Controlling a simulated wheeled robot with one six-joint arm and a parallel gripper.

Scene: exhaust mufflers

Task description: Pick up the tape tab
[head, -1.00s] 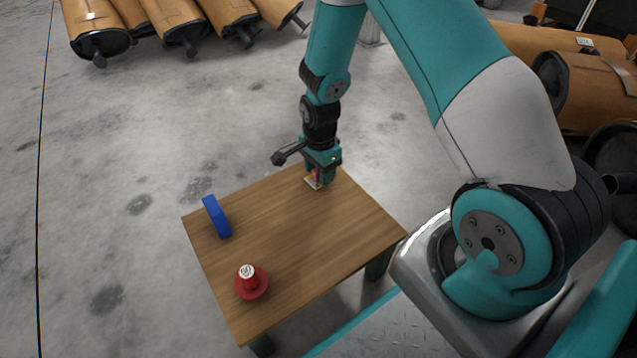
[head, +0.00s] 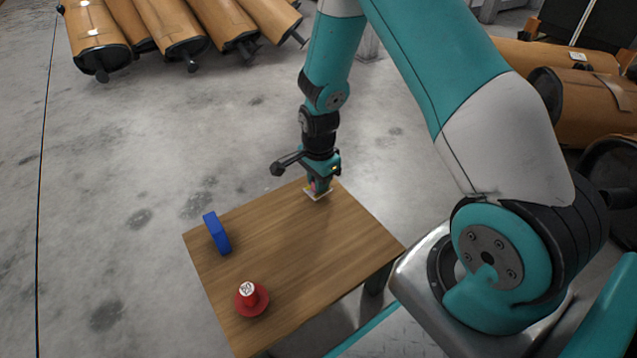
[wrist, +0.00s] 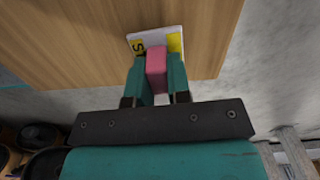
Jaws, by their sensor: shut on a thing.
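The tape tab is a small pink upright piece (wrist: 156,70) with a white and yellow card (wrist: 141,40) at its foot. My gripper (wrist: 157,76) is shut on the pink piece, one teal finger on each side, in the wrist view. In the head view my gripper (head: 319,186) points down at the far corner of the wooden table (head: 290,245), with the white card (head: 318,195) under the fingertips. I cannot tell whether the card touches the table. The fingers hide part of the tab and card.
A blue block (head: 216,234) stands near the table's left edge. A red knob-like piece with a white marked top (head: 252,300) sits near the front left corner. The table's middle is clear. Several brown mufflers (head: 165,25) lie on the floor behind.

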